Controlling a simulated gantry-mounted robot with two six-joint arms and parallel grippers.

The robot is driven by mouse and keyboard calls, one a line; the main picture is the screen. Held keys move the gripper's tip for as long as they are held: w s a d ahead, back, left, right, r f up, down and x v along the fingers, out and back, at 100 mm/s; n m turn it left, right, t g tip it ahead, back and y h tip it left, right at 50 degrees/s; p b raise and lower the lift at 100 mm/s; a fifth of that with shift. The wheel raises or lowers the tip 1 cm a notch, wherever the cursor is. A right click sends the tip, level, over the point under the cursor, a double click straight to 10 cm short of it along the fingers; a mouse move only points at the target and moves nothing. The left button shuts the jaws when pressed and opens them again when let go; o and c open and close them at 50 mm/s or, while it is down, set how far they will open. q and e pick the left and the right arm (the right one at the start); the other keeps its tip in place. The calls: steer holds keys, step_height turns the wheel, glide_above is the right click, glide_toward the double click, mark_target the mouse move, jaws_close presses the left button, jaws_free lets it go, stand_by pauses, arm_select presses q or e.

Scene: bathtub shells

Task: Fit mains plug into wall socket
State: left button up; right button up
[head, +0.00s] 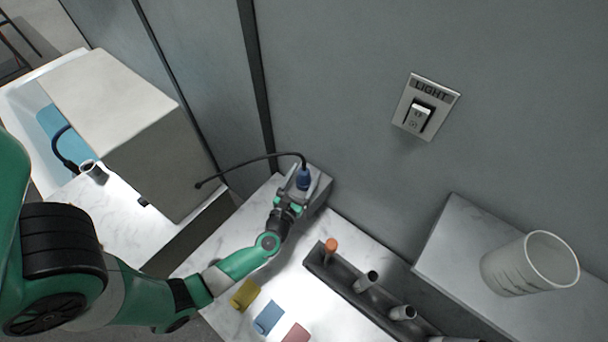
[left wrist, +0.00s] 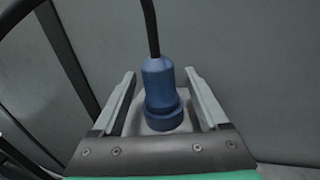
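The blue mains plug (head: 303,179) stands upright at a pale grey block (head: 319,189) against the wall, its black cable rising from the top. In the left wrist view the plug (left wrist: 161,92) is between the two fingers of my left gripper (left wrist: 160,74), with a visible gap on each side. My left gripper (head: 291,198) is open around the plug. The block may be the wall socket; its socket face and the plug's pins are hidden, so I cannot tell whether the plug is seated. My right gripper is not in view.
A dark rack (head: 345,279) with several upright pieces stands right of my left arm. Yellow (head: 244,295), blue (head: 268,317) and pink (head: 296,333) pieces lie on the counter. A light switch (head: 418,112) is on the wall; a white cup (head: 528,264) stands on a ledge. A large box (head: 120,120) is left.

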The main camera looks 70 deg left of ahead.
arm_select(q)
steer(key=v, duration=1.1)
steer(key=shift+s+d, duration=0.2)
steer(key=shift+d, duration=0.05)
steer(key=shift+r, duration=0.1)
